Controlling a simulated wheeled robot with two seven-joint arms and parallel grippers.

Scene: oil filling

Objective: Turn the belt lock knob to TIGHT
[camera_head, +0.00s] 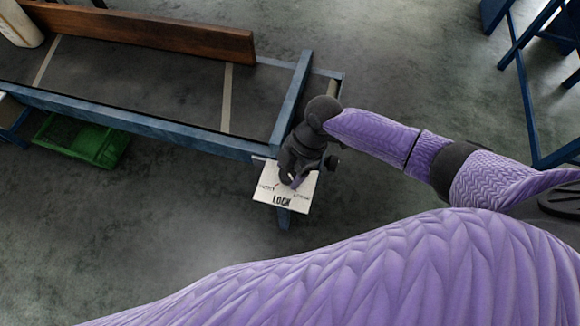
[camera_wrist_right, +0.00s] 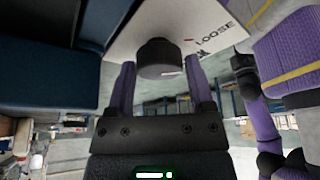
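In the right wrist view the black round knob (camera_wrist_right: 160,58) stands between the two purple fingers of my right gripper (camera_wrist_right: 161,65), one on each side. I cannot tell whether they press on it. A short white mark shows on the knob's lower right. The word LOOSE is on the plate (camera_wrist_right: 215,18) right of the knob. My left gripper is not in view.
The conveyor's blue frame (camera_head: 150,123) runs left from the plate, with a wooden board (camera_head: 150,32) along its far side. A green crate (camera_head: 85,140) is below it. Blue framing (camera_head: 525,100) stands at the right. Bare floor lies in front of the conveyor.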

